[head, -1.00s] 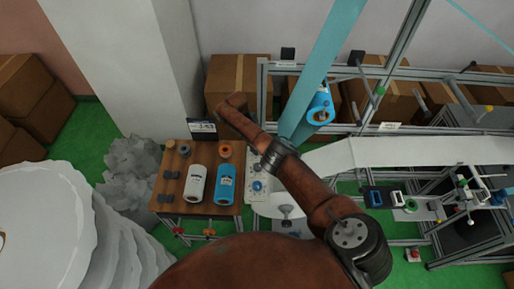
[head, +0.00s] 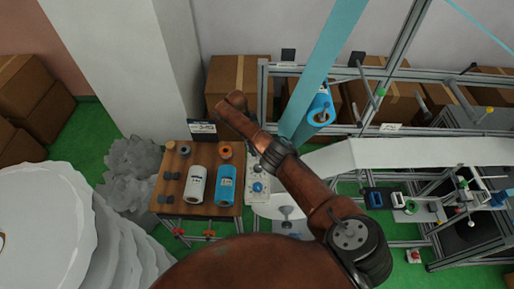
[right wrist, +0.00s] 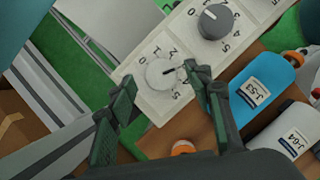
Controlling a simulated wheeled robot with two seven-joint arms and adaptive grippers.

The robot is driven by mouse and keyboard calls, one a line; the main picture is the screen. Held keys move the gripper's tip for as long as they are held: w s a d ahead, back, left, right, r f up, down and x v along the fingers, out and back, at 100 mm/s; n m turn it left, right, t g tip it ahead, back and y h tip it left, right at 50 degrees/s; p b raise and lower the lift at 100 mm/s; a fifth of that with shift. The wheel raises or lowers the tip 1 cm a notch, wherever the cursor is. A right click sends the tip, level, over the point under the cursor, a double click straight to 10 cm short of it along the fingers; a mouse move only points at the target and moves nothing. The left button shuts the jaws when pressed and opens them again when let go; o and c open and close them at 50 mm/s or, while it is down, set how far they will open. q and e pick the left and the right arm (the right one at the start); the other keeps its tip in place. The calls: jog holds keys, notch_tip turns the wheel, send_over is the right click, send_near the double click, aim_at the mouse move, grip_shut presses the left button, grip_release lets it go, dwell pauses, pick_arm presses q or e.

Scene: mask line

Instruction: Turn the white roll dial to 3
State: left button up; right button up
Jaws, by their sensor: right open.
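The white dial (right wrist: 162,74) is on a pale control panel (right wrist: 188,48) in the right wrist view. Numbers are printed around it, and a dark mark on it points right, toward one fingertip. That fingertip covers part of the scale, so I cannot read the number there. My right gripper (right wrist: 160,80) is open, with one fingertip on each side of the dial; I cannot tell whether they touch it. The panel also shows in the head view (head: 251,199), beside the wooden table. My right gripper is hidden there. My left gripper is not in view.
A larger grey dial (right wrist: 215,21) sits on the same panel. The wooden table (head: 169,204) holds a white roll (head: 195,186) and a blue roll (head: 225,185). A metal frame with a blue web (head: 325,55) rises behind the panel.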

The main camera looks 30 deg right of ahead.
jog(key=v, duration=1.1)
jog(key=shift+w, duration=0.1)
